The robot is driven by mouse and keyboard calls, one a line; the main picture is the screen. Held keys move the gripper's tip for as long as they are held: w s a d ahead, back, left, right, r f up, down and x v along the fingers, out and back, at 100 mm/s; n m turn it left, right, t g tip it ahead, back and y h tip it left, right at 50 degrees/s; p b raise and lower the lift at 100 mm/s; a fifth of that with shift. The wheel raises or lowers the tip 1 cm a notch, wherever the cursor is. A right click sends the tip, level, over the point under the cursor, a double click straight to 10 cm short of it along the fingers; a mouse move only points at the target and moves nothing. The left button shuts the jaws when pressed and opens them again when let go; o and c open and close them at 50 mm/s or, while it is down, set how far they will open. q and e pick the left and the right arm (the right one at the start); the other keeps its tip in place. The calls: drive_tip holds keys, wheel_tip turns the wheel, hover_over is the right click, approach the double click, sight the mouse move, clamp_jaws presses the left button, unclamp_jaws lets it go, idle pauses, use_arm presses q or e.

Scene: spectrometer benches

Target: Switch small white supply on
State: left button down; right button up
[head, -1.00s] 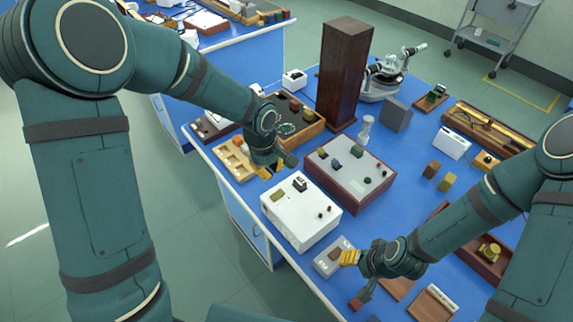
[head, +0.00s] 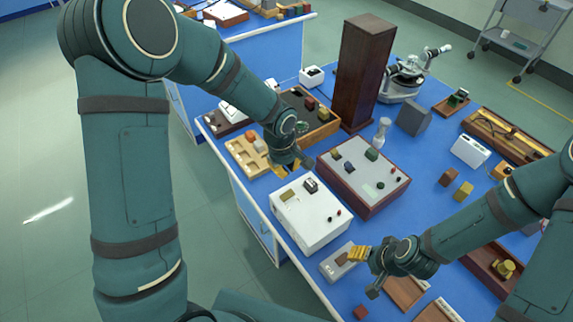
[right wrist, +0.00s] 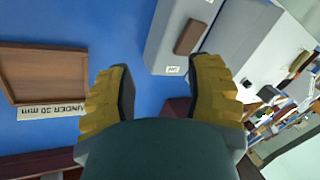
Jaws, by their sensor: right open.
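A small pale box (head: 338,264) with a brown rocker-like piece on top, probably the small white supply, sits at the bench's near edge. It also shows in the right wrist view (right wrist: 168,45), with its brown piece (right wrist: 191,34) and a small label. My right gripper (head: 358,253) is just above and beside its right end. In the right wrist view my right gripper (right wrist: 160,65) is open and empty, with the box beyond the right finger. My left gripper (head: 284,171) hangs over the bench by a wooden tray; its jaw gap is too small to judge.
A larger white instrument (head: 312,222) stands directly behind the small box. Beyond it are a red-sided panel box (head: 358,200) and a tall dark wooden column (head: 362,75). A wooden tray (right wrist: 42,75) labelled "UNDER 30 mm" lies nearby. Clear blue bench lies between tray and box.

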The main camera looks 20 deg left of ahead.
sight(291, 189)
use_arm(q)
drive_tip(key=f, duration=0.6)
drive_tip(key=w+f, duration=0.1)
drive_tip(key=f, duration=0.3)
drive_tip(key=shift+w+d+f, duration=0.1)
drive_tip(key=shift+d, duration=0.3)
drive_tip(key=shift+w+d+f+g+y+b, duration=0.15)
drive_tip(key=shift+f+g+y+b, duration=0.35)
drive_tip(key=shift+f+g+b, duration=0.15)
use_arm(e)
drive_tip(key=shift+f, duration=0.7)
use_arm(q)
drive_tip(key=shift+r, duration=0.1)
use_arm(e)
drive_tip(key=shift+r, duration=0.15)
use_arm(q)
drive_tip(key=shift+r+p, duration=0.4)
drive_tip(key=shift+r, duration=0.4)
use_arm(e)
drive_tip(key=shift+r, duration=0.25)
